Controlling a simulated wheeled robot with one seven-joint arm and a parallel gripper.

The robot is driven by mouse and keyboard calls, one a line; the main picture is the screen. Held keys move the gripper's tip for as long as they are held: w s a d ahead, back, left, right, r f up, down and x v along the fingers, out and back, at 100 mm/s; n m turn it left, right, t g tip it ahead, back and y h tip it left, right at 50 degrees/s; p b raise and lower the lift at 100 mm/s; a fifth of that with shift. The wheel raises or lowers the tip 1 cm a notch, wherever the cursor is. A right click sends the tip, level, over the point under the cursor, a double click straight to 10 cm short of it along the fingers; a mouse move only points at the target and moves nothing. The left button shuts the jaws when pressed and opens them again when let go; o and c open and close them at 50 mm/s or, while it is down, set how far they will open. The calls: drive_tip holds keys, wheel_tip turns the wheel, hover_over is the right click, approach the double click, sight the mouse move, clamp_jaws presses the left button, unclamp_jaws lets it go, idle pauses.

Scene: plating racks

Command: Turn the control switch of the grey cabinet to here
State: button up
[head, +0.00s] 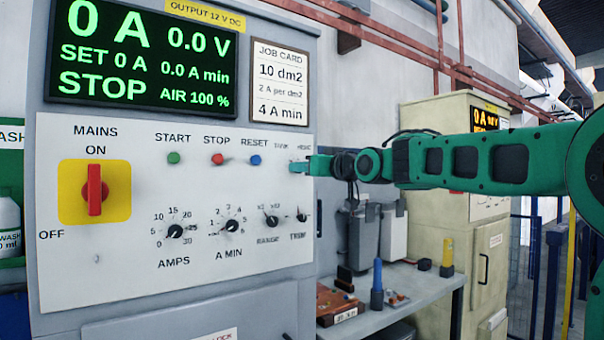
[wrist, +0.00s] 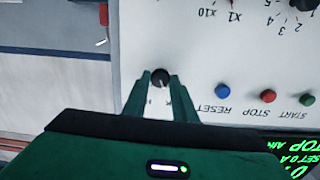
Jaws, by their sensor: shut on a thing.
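The grey cabinet (head: 285,35) has a white control panel (head: 130,270). The control switch is a small black round knob (wrist: 160,76) right of the blue RESET button in the head view. The wrist view shows it upside down. My gripper (head: 300,167) is at the panel's right edge, its two fingers (wrist: 160,82) shut on the knob's sides. A pale pointer line on the knob points towards the gripper side in the wrist view, where its labels are partly hidden. In the head view the gripper hides the knob; two small labels above it are hard to read.
Green START (head: 173,158), red STOP (head: 217,159) and blue RESET (head: 255,160) buttons sit left of my gripper. Several dials lie below. The MAINS switch (head: 95,190) points to ON. The display (head: 145,55) reads STOP. A bench (head: 420,290) stands at right.

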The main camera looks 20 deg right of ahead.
drive_tip(key=m, duration=1.1)
drive_tip(key=shift+w+d+f+m, duration=0.1)
drive_tip(key=shift+d+m, duration=0.2)
drive_tip(key=shift+d, duration=0.05)
idle(0.5)
drive_tip(key=o, duration=1)
drive_tip(key=shift+a, duration=0.1)
drive_tip(key=v, duration=1)
drive_tip(key=shift+s, duration=0.35)
